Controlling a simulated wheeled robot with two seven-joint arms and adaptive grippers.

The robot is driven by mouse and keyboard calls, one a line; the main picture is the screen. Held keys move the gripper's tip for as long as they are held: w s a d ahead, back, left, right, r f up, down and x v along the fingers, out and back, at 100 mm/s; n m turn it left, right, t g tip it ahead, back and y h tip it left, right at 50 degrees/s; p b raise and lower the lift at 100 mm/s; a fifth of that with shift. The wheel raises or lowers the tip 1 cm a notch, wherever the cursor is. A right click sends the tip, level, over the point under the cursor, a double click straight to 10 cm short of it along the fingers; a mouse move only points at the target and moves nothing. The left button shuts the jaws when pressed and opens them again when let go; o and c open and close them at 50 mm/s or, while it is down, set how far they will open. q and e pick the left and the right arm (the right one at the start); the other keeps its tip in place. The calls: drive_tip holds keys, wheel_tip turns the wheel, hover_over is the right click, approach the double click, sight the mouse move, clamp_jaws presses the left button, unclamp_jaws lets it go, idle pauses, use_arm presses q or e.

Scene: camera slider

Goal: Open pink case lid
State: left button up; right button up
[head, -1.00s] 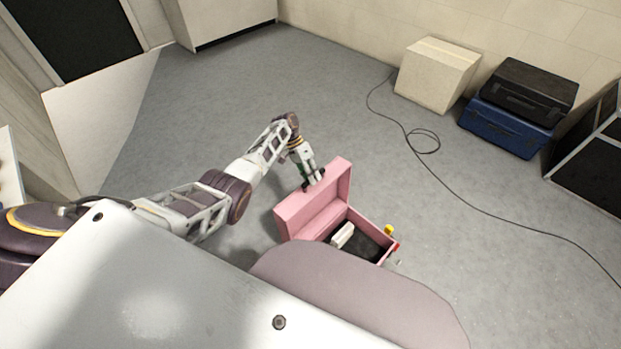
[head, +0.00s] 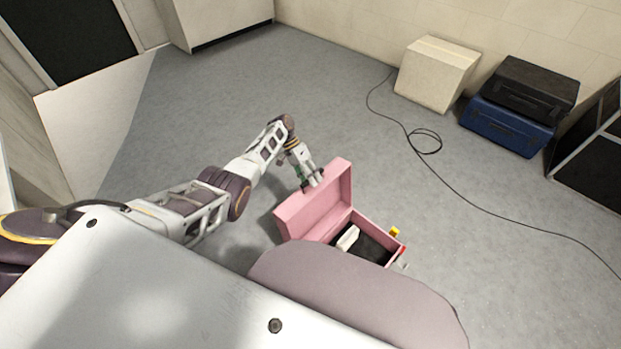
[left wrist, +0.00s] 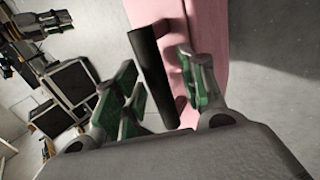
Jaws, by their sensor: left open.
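The pink case (head: 375,223) stands on the floor, its near part hidden by my own body. Its lid (head: 318,208) is raised steeply, and the dark inside shows with a white item (head: 348,238) in it. My left gripper (head: 313,181) is at the lid's upper edge, on its outer side. In the left wrist view the open fingers (left wrist: 165,92) are on either side of a black handle (left wrist: 152,75) on the pink lid (left wrist: 211,60). I cannot tell whether they touch it.
A thin black cable (head: 425,142) curls across the floor right of the case. A cream box (head: 436,75) and stacked black (head: 535,90) and blue (head: 505,125) cases stand by the wall. The floor left of the lid is clear.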

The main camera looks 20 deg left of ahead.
use_arm(q)
drive_tip(key=shift+r, duration=0.15)
drive_tip(key=v, duration=1.1)
drive_tip(key=shift+a+r, duration=0.25)
drive_tip(key=shift+r, duration=0.05)
idle(0.5)
